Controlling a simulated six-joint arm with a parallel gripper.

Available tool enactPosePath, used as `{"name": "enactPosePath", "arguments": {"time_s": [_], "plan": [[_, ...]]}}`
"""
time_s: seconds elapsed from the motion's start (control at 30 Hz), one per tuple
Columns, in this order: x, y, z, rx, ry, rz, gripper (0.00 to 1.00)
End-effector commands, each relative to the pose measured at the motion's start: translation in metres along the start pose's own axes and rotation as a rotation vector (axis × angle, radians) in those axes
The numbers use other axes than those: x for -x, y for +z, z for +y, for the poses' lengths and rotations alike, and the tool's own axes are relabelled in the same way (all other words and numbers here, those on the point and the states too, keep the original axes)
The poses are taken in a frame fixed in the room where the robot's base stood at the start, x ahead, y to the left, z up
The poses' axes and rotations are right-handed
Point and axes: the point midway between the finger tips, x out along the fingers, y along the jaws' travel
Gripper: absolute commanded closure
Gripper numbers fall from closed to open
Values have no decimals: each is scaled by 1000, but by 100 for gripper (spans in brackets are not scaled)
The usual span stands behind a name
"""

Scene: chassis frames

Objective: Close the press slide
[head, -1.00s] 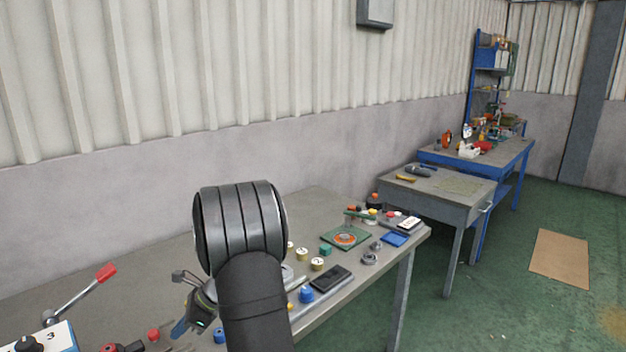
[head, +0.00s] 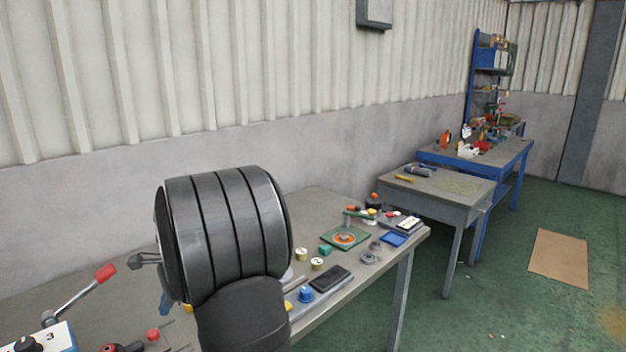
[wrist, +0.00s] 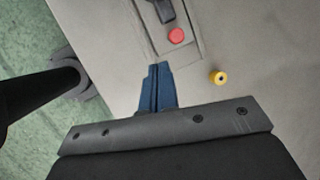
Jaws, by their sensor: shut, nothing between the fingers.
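The wrist view shows a narrow grey plate or rail (wrist: 200,40) on the bench, which looks like the press slide's track. On it are a dark piece (wrist: 165,10), cut by the top edge, and a round red knob (wrist: 176,36). My gripper (wrist: 158,66) has its blue fingers together and empty. Their tips are at the near end of the plate in the picture, short of the red knob; I cannot tell their height. In the head view a red knob (head: 153,334) shows at lower left. My arm hides most of the gripper there; a bit of blue finger (head: 163,302) shows.
A yellow round piece (wrist: 219,77) lies right of the fingers. A lever with a red grip (head: 105,273) and a control box (head: 48,341) stand at left. Several small parts and a dark phone-like block (head: 330,278) lie on the bench (head: 315,200) right of my arm.

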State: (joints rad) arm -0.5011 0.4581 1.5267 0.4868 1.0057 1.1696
Motion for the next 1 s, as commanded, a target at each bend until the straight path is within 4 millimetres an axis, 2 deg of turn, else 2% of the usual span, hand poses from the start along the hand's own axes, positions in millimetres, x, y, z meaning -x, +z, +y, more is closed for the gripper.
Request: {"name": "enactPosePath", "arguments": {"time_s": [0.3, 0.5, 0.57, 0.73, 1.0], "plan": [[1, 1, -1, 10, -2, 7, 100], [1, 1, -1, 9, -1, 7, 61], [1, 2, -1, 10, -1, 7, 52], [1, 12, -15, 82, 51, 33, 52], [12, 46, -62, 308, 250, 206, 52]]}}
